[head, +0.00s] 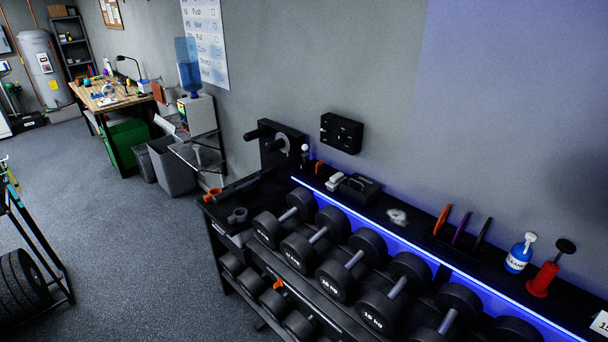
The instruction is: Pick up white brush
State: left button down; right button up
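A small white object (336,181), which could be the white brush, sits on the black top shelf of the dumbbell rack (372,211). It lies just left of a black box-like item with a handle (359,187). It is too small to make out bristles. Neither of my grippers shows in the head view.
Several dumbbells (345,275) fill the rack's lower tiers in front of the shelf. A blue bottle (519,254), a red pump-like item (543,278) and upright coloured plates (461,228) stand on the shelf's right. A weight-plate rack (30,260) stands left. The floor (130,235) between is clear.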

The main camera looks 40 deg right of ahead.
aim_at(332, 184)
jog(key=z, duration=0.15)
jog(key=i, duration=1)
jog(key=z, duration=0.45)
